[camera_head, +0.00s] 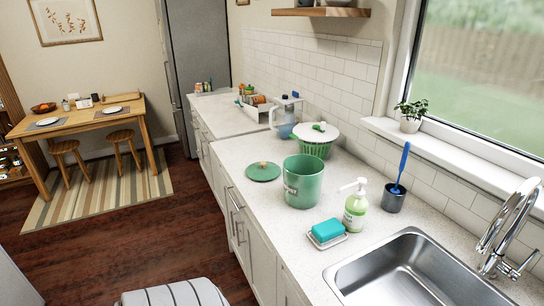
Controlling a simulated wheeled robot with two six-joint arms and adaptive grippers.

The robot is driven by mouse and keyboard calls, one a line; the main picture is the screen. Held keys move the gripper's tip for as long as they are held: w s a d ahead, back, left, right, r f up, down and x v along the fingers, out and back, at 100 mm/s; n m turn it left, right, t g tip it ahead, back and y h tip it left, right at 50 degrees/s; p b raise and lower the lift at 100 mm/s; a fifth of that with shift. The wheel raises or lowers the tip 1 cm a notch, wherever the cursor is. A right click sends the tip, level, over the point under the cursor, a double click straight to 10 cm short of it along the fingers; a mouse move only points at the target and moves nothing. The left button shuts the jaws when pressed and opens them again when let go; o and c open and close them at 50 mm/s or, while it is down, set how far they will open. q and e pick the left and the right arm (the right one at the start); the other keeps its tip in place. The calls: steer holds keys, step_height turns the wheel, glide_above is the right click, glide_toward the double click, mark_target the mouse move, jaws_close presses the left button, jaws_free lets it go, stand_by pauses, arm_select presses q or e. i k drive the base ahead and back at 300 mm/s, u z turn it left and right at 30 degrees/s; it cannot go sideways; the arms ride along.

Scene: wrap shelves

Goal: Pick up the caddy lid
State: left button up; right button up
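The caddy lid (263,172) is a flat green disc with a small tan knob on top. It lies on the white speckled countertop, left of the green caddy (303,182), near the counter's front edge. The caddy is an open green bucket with a small pale label on its side; it stands upright, and the lid is apart from it. Neither of my grippers is in view.
A green salad spinner (316,140) with a white lid stands behind the caddy. A soap bottle (355,209), a teal sponge (326,229) on a dish, a brush holder (394,199) and the sink (338,284) are nearer. Bare counter (243,150) lies beyond the lid.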

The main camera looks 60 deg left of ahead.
mark_target(261, 171)
steer(key=u, duration=0.4)
steer(key=k, duration=0.95)
steer(key=u, duration=1.1)
steer(key=i, duration=1.15)
steer(key=z, duration=0.1)
